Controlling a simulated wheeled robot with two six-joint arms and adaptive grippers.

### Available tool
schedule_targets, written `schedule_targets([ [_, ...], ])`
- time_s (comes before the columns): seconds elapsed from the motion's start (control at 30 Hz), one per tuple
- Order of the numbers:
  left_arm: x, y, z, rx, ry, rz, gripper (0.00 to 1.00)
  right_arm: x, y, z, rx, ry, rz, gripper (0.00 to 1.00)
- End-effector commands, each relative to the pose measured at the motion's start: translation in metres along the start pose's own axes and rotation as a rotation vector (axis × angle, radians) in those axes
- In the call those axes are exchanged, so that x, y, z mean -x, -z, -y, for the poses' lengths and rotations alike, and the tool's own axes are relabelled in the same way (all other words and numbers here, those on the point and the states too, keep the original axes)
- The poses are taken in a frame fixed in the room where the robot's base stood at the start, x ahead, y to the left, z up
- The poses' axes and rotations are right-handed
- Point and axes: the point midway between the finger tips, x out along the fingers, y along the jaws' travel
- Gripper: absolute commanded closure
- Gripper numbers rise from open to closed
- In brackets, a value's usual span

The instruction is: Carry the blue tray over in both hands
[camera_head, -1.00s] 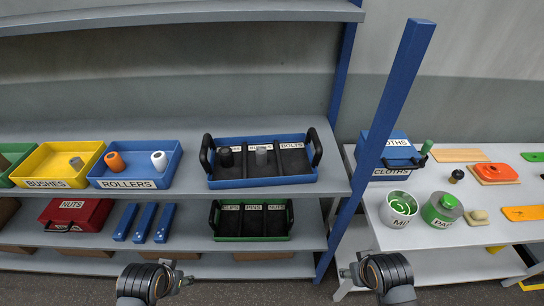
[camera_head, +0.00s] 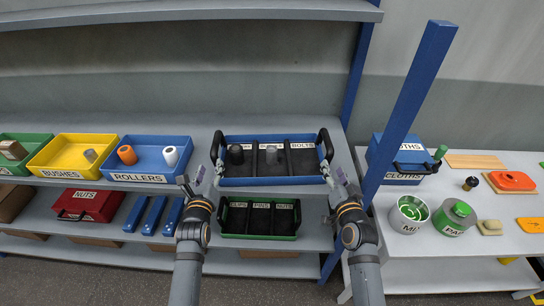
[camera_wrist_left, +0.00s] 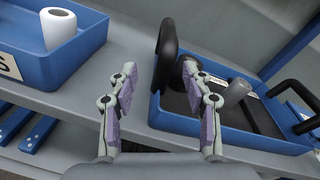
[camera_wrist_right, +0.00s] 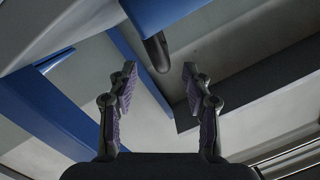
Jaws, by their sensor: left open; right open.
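The blue tray (camera_head: 270,182) with two upright black end handles sits on the middle shelf. It has dark compartments, one labelled BOLTS, and holds a black and a grey cylindrical part. My left gripper (camera_head: 201,178) is open just in front of the tray's left handle (camera_head: 216,146). In the left wrist view that handle (camera_wrist_left: 166,48) stands beyond and between the open fingers. My right gripper (camera_head: 336,180) is open near the right handle (camera_head: 327,145). In the right wrist view a black handle-like end (camera_wrist_right: 157,52) shows between the open fingers. Neither gripper holds anything.
A blue ROLLERS bin (camera_head: 150,176) stands left of the tray, beside a yellow BUSHES bin (camera_head: 60,170). A green tray (camera_head: 260,236) is on the shelf below. A blue post (camera_head: 412,110) rises right of the tray, before a side table (camera_head: 455,250) with tins and a CLOTHS box.

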Motion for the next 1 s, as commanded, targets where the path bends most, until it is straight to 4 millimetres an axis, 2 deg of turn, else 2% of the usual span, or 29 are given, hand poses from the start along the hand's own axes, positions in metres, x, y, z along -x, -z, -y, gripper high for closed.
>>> schedule_targets([
  [0.1, -0.006, -0.009, 0.009, -0.146, 0.018, 0.062, 0.50, -0.007, 0.010, 0.003, -0.039, 0.010, -0.065, 0.50],
  [0.2, -0.008, -0.012, 0.011, -0.195, 0.021, 0.081, 0.50, -0.008, 0.014, 0.004, -0.049, 0.012, -0.084, 0.50],
  [0.47, -0.008, -0.012, 0.011, -0.198, 0.021, 0.081, 0.50, -0.009, 0.014, 0.004, -0.048, 0.013, -0.084, 0.50],
  [0.57, -0.014, -0.013, 0.011, -0.198, 0.022, 0.082, 0.50, -0.015, 0.014, 0.004, -0.048, 0.013, -0.084, 0.50],
  [1.0, -0.090, -0.020, 0.014, -0.197, 0.022, 0.083, 0.50, -0.090, 0.021, 0.005, -0.046, 0.013, -0.084, 0.50],
])
